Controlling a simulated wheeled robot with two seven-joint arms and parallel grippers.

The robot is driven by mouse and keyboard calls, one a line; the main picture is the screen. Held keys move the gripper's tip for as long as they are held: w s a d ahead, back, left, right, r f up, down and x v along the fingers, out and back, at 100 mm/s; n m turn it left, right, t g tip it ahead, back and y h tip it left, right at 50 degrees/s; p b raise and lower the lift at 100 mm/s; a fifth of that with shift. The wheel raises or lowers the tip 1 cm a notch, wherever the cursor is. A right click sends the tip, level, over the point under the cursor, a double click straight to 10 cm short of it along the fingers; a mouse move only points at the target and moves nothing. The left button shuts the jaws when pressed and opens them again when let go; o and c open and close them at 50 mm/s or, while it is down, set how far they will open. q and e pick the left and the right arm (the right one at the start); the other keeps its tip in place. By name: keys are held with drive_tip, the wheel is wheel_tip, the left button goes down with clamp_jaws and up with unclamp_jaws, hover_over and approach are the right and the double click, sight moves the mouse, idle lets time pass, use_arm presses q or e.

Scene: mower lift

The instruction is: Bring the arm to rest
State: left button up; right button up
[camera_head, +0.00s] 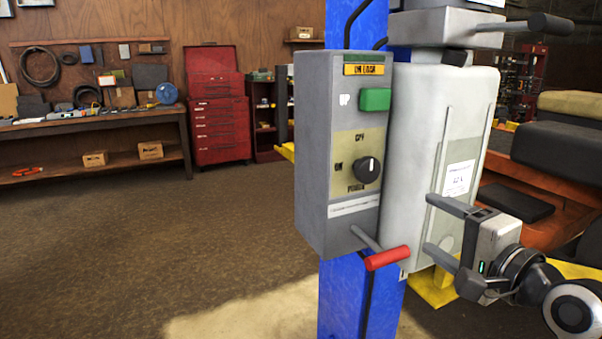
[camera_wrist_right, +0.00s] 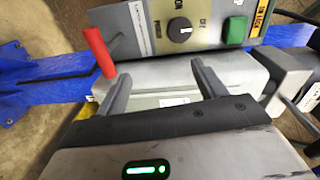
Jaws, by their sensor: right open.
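My right gripper (camera_head: 437,227) is open and empty, in front of the light grey tank (camera_head: 410,150) at the right of the head view. Its two fingers point toward the tank; I cannot tell whether they touch it. In the wrist view the gripper (camera_wrist_right: 160,88) shows its fingers spread wide, with the tank (camera_wrist_right: 150,75) beyond them. The grey control box (camera_head: 318,150) beside the tank has a green button (camera_head: 375,99), a black knob (camera_head: 367,170) and a lever with a red handle (camera_head: 388,258). The red handle (camera_wrist_right: 99,52) is left of the fingers in the wrist view. My left gripper is not in view.
The box and tank are on a blue post (camera_head: 345,295). An upper lever with a black grip (camera_head: 550,24) sticks out above the tank. A workbench (camera_head: 100,125) and a red tool chest (camera_head: 217,105) stand at the back. The floor at left is clear.

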drive_tip(key=s+a+f+n+g+h, duration=0.2)
drive_tip(key=f+n, duration=0.2)
drive_tip(key=f, duration=0.8)
drive_tip(key=s+a+f+n+g+h, duration=0.1)
drive_tip(key=s+a+f+n+g, duration=0.2)
drive_tip(key=f, duration=1)
drive_tip(key=s+a+f+n+g, duration=0.1)
drive_tip(key=s+a+f+n, duration=0.3)
drive_tip(key=s+f+n, duration=0.5)
drive_tip(key=s+f, duration=0.4)
drive_tip(key=shift+s+a, duration=0.15)
drive_tip(key=shift+a, duration=0.05)
drive_tip(key=shift+r, duration=0.1)
